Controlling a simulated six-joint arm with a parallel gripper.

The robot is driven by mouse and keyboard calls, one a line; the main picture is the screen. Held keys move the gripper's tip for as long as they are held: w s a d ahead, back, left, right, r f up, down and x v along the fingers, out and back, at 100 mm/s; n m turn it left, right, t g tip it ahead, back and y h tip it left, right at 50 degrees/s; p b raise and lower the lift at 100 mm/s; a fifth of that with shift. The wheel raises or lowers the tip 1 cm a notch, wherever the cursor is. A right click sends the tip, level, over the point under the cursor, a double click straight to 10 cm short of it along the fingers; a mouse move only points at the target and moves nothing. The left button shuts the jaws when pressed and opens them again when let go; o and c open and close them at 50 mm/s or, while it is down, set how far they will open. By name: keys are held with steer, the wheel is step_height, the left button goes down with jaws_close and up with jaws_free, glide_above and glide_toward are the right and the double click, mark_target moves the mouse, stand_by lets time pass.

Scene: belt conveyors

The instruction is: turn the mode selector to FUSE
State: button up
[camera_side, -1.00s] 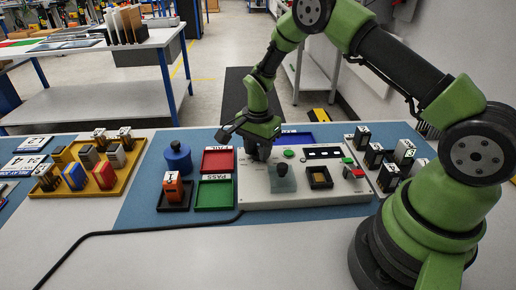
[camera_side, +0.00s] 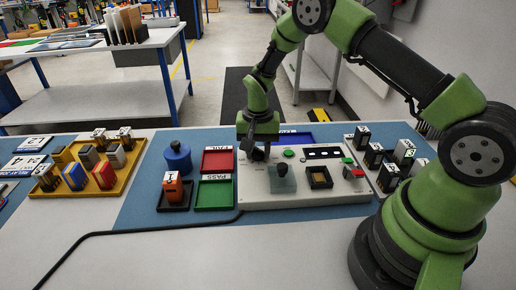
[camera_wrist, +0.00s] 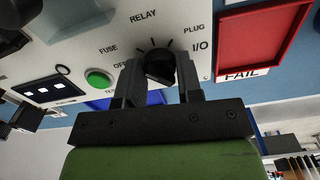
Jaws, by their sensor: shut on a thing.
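The mode selector (camera_wrist: 158,66) is a black round knob on the light panel in the wrist view. The labels OFF, FUSE, RELAY, PLUG and I/O curve around it, with short tick marks. My gripper (camera_wrist: 158,80) is shut on the knob, one finger on each side. I cannot tell which label the knob points to. In the side view, my gripper (camera_side: 257,152) points down at the left end of the control panel (camera_side: 260,196), and it mostly hides the knob there.
A green button (camera_wrist: 97,79) and a small display (camera_wrist: 48,89) lie left of the knob in the wrist view. The red FAIL tray (camera_wrist: 262,40) lies to its right. In the side view, a dark knob on a plate (camera_side: 283,172) and a dark square socket (camera_side: 319,177) are close by.

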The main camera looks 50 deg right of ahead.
mark_target(258, 149)
steer(key=shift+w+d, duration=0.1)
stand_by(0.3)
steer(key=o, duration=0.9)
step_height(258, 149, up, 10)
